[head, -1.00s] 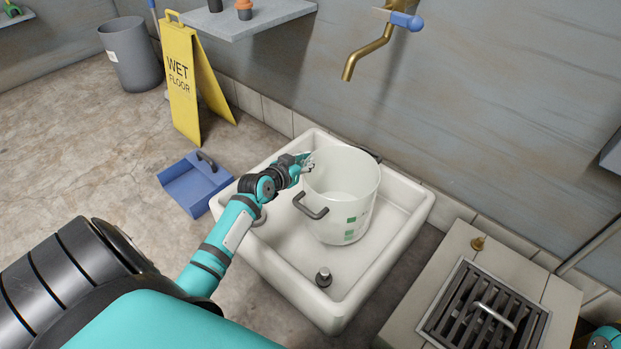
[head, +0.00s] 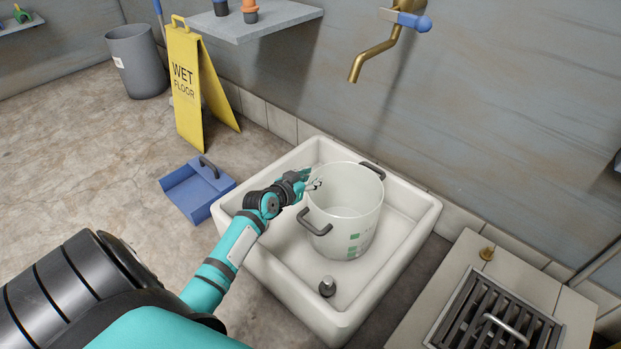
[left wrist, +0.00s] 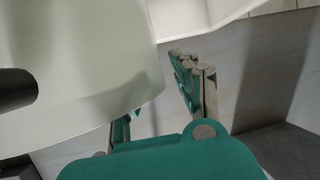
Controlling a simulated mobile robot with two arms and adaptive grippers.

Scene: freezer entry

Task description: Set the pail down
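The pail (head: 348,222) is whitish and translucent, with dark handles on two sides and green marks low on its wall. It stands upright inside the white basin (head: 285,288); I cannot tell whether its base touches the floor. My left gripper (head: 314,184) is at the left of the pail's rim, between the handles, and looks shut on the wall. In the left wrist view the pail's wall (left wrist: 80,70) hides most of one finger, while the other finger lies outside, close against the wall's edge. My right gripper is out of view.
A dark plug (head: 327,287) stands in the basin's near corner. A brass tap (head: 372,60) juts from the wall above. A blue dustpan (head: 190,190) and a yellow wet-floor sign (head: 186,85) are left. A drain grate (head: 490,320) is at lower right.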

